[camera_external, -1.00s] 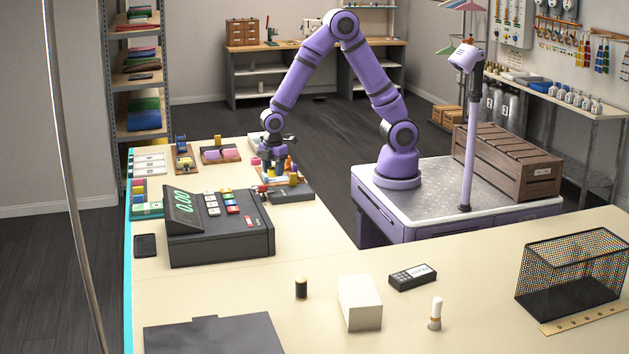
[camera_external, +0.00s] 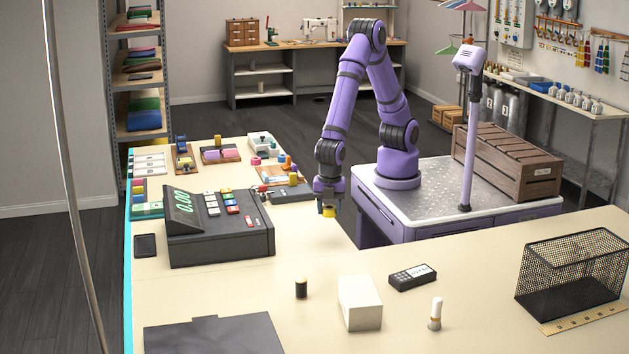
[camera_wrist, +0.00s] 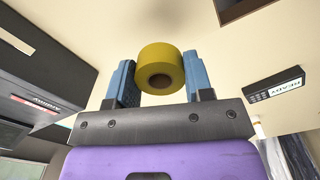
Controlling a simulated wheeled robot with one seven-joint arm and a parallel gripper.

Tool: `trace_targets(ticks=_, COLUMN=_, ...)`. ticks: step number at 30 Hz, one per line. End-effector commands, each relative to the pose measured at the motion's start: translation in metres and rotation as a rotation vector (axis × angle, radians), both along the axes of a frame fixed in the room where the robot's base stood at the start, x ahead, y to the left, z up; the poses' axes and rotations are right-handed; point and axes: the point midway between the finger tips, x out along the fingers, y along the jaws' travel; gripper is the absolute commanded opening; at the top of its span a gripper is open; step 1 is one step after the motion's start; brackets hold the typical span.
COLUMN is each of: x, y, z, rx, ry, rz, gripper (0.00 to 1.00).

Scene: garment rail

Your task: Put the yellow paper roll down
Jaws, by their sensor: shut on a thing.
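The yellow paper roll (camera_external: 328,212) is held between the fingers of my gripper (camera_external: 328,207), above the counter (camera_external: 290,240) near its inner edge, right of the cash register. In the wrist view the yellow roll (camera_wrist: 161,68) sits between the two blue fingers of my gripper (camera_wrist: 162,82), its hollow core facing the camera. The jaws are shut on it. The external view does not make clear how high the roll is above the counter.
The cash register (camera_external: 220,230) stands left of my gripper. A card reader (camera_external: 291,193) and a tray with small coloured items (camera_external: 278,175) lie behind it. A white box (camera_external: 360,303), a black cylinder (camera_external: 301,288) and a handheld device (camera_external: 412,277) stand in front. Counter between them is clear.

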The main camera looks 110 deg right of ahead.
Motion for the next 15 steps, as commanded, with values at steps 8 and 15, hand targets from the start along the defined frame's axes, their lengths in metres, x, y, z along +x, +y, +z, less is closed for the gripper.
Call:
trace_targets(ticks=8, x=-0.068, y=0.077, z=0.000, rx=0.001, ry=0.000, rz=0.127, gripper=0.25)
trace_targets(ticks=15, x=-0.107, y=0.109, z=0.000, rx=0.001, ry=0.000, rz=0.186, gripper=0.25)
